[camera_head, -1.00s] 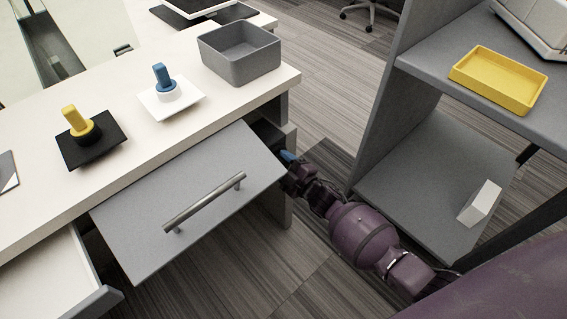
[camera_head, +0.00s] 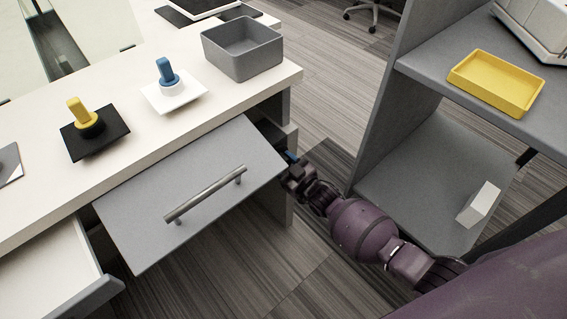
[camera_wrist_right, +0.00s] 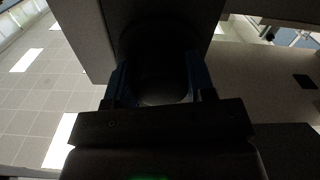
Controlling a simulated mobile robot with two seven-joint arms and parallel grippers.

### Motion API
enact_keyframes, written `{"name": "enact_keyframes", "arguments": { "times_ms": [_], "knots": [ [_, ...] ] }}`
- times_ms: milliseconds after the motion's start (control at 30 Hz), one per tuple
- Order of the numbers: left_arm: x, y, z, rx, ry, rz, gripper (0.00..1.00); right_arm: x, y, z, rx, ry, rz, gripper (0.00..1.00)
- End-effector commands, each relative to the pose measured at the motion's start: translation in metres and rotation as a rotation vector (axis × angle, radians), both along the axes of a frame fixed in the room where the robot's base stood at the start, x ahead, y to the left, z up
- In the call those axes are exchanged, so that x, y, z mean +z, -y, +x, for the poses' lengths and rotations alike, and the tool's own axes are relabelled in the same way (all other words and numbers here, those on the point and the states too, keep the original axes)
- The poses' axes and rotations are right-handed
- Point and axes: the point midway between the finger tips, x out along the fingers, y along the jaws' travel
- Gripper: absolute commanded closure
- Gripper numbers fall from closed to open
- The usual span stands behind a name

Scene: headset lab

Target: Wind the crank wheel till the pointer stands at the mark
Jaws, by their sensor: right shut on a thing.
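My right gripper (camera_head: 291,157) is at the right side of the desk, beside the grey drawer front. In the right wrist view its two blue fingers (camera_wrist_right: 158,82) are on either side of a dark round thing (camera_wrist_right: 160,55), and it is shut on it. The picture is too dark to tell whether this is part of the crank wheel. I cannot make out a crank wheel, pointer or mark in either view. My left gripper is not in view.
The desk (camera_head: 40,205) carries a yellow handle (camera_head: 80,112) on a black plate, a blue handle (camera_head: 166,72) on a white plate, and a grey bin (camera_head: 243,50). The tilted grey panel (camera_head: 150,215) has a bar handle. A shelf with a yellow tray (camera_head: 497,82) stands right.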

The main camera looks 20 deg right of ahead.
Motion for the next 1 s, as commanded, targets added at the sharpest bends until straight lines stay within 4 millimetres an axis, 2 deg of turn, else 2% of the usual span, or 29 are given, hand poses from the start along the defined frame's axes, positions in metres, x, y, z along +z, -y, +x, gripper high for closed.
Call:
{"name": "enact_keyframes", "arguments": {
  "times_ms": [500, 533, 700, 1000],
  "knots": [
    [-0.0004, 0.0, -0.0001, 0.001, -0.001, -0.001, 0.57, 0.0005, 0.0004, 0.0006, -0.001, -0.006, 0.019, 0.74],
    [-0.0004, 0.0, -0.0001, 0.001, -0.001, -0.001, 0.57, 0.0005, 0.0004, 0.0006, -0.001, -0.006, 0.019, 0.49],
    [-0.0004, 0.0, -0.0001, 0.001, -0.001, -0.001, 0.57, 0.0004, 0.0002, 0.0004, -0.001, -0.006, 0.019, 0.25],
    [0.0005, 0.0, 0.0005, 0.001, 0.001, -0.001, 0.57, 0.0002, 0.0007, -0.0015, 0.0, -0.007, 0.019, 0.25]
  ]
}}
